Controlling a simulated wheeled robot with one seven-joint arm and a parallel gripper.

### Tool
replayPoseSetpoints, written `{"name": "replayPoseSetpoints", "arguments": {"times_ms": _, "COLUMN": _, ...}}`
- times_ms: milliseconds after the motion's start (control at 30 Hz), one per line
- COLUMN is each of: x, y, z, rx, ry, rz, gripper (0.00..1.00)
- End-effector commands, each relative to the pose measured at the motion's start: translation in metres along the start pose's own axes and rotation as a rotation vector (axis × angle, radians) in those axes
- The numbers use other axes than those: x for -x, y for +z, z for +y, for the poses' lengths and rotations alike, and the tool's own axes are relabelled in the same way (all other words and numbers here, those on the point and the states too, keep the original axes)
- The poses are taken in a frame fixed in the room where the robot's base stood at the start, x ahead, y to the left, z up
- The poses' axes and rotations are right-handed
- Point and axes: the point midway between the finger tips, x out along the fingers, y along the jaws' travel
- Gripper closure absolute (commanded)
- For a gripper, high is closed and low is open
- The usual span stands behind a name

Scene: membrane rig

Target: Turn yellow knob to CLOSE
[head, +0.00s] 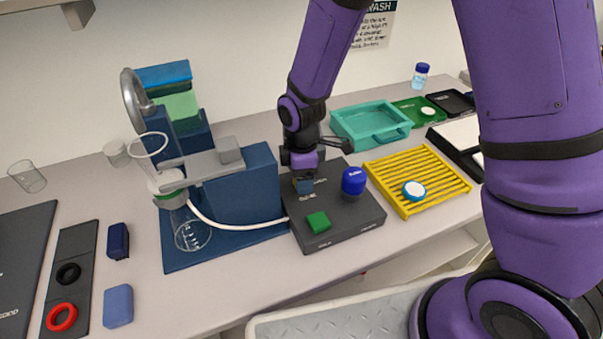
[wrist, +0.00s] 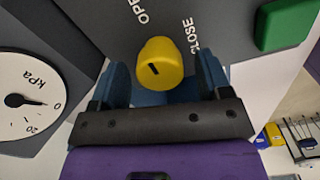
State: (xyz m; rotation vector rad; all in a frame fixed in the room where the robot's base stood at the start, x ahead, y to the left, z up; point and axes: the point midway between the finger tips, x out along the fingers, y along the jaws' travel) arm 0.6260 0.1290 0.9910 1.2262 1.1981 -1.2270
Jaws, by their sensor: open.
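The yellow knob (wrist: 160,63) shows in the wrist view, with a short black mark on its face. The letters OPE (wrist: 140,12) are printed at its upper left and CLOSE (wrist: 195,36) at its upper right. I cannot tell for certain which label the mark points to. My gripper (wrist: 163,76) is open, with one blue finger on each side of the knob; contact is unclear. In the head view my gripper (head: 304,185) is over the back left of the dark control box (head: 340,228) and hides the knob.
A green button (head: 318,222) and a blue knob (head: 354,181) are on the same box. A kPa gauge (wrist: 28,101) is at the left of the wrist view. The blue filter stand (head: 245,195) with tubing is close on the left; a yellow rack (head: 440,172) is on the right.

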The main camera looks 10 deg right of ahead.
Motion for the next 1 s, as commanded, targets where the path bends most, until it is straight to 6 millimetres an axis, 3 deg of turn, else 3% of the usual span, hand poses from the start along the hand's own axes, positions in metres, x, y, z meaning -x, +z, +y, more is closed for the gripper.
{"name": "replayPoseSetpoints", "arguments": {"times_ms": 267, "x": -0.001, "y": 0.0, "z": 0.0, "rx": 0.0, "ry": 0.0, "rz": 0.0, "gripper": 0.29}}
{"name": "replayPoseSetpoints", "arguments": {"times_ms": 400, "x": -0.0009, "y": 0.0, "z": 0.0, "rx": -0.001, "ry": 0.0, "rz": 0.0, "gripper": 0.61}}
{"name": "replayPoseSetpoints", "arguments": {"times_ms": 500, "x": -0.0008, "y": 0.0, "z": 0.0001, "rx": -0.001, "ry": 0.0, "rz": 0.0, "gripper": 0.78}}
{"name": "replayPoseSetpoints", "arguments": {"times_ms": 1000, "x": -0.0006, "y": -0.0001, "z": 0.0003, "rx": -0.132, "ry": 0.001, "rz": 0.0, "gripper": 0.78}}
